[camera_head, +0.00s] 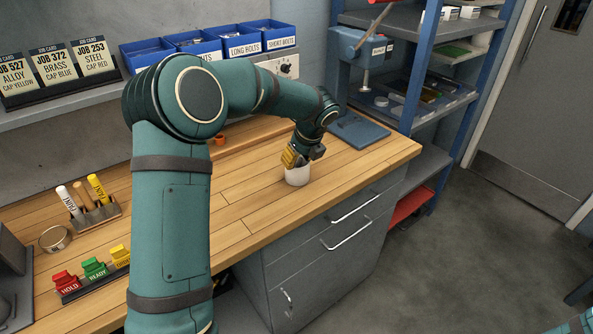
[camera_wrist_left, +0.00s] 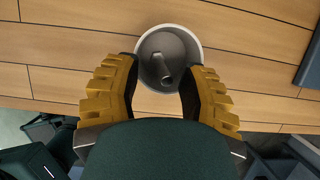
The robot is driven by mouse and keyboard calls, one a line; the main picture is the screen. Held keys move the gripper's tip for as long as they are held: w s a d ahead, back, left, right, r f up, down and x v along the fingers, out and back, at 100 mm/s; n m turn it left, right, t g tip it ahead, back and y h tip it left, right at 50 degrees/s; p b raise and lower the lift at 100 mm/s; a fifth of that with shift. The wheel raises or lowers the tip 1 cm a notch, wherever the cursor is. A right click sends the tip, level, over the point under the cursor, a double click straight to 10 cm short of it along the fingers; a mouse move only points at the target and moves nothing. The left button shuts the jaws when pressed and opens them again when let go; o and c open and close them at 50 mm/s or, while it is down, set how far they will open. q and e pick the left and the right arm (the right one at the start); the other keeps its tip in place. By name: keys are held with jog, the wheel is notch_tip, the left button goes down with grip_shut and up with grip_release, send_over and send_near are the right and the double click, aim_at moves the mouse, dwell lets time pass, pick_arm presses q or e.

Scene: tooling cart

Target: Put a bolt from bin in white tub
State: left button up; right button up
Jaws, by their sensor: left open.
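The white tub (camera_head: 298,177) stands on the wooden bench near its front edge. My left gripper (camera_head: 303,157) is just above the tub, pointing down. In the left wrist view my left gripper (camera_wrist_left: 160,78) is open, with its yellow fingers apart on either side of the tub's near part. A grey bolt (camera_wrist_left: 163,74) lies inside the tub (camera_wrist_left: 184,42), apart from the fingers. Blue bins labelled long bolts (camera_head: 243,47) and short bolts (camera_head: 281,42) stand on the shelf behind.
A blue-grey plate (camera_head: 358,131) lies on the bench to the right of the tub. Bare bench lies around the tub.

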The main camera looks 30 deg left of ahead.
pick_arm(q)
jog(key=v, duration=1.2)
jog(key=shift+s+d+f, duration=0.1)
jog(key=s+d+f+n+h, duration=0.25)
jog(key=d+f, duration=0.25)
jog(key=f, duration=0.4)
jog(key=s+d+f+n+h, duration=0.25)
jog(key=d+f, duration=0.25)
jog(key=f, duration=0.3)
jog(key=s+d+f+n+h, duration=0.1)
jog(key=s+d+f+n, duration=0.1)
jog(key=d+f+n, duration=0.5)
jog(key=s+d+f+n+h, duration=0.1)
jog(key=s+f+n, duration=0.5)
jog(key=s+f, duration=0.1)
jog(key=s+d+f+n, duration=0.2)
jog(key=s+f+n, duration=0.4)
jog(key=s, duration=0.3)
jog(key=shift+s+d+f+h, duration=0.25)
jog(key=shift+s+f+h, duration=0.05)
jog(key=shift+f+h, duration=0.15)
